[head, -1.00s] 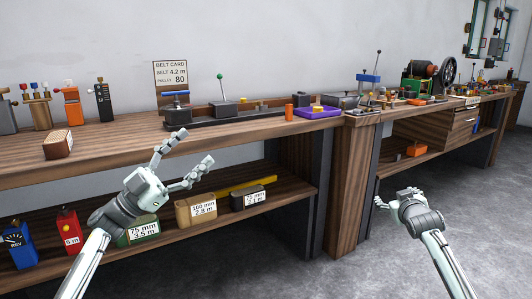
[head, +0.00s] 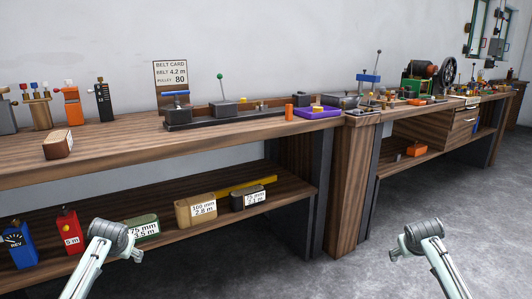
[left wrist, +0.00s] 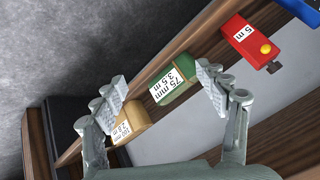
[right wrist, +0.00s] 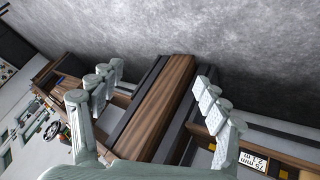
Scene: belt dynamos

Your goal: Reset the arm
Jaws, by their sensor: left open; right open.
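My left gripper (left wrist: 165,90) is open and empty in the left wrist view, facing the lower shelf, with a green block marked 75 mm 3.5 m (left wrist: 177,80) showing between its fingers. In the head view my left arm is at the lower left, in front of that green block (head: 146,228), with its fingers mostly hidden. My right gripper (right wrist: 160,92) is open and empty in the right wrist view, with a wooden bench leg and grey floor beyond its fingers. In the head view my right arm is at the lower right, over the floor.
The wooden bench (head: 240,130) holds a belt card (head: 170,73), a purple tray (head: 317,112) and a wooden block (head: 58,145). The lower shelf holds a red box (head: 68,232), a blue meter (head: 17,243), a tan block (head: 196,211) and a dark block (head: 248,197). Floor (head: 350,270) is clear.

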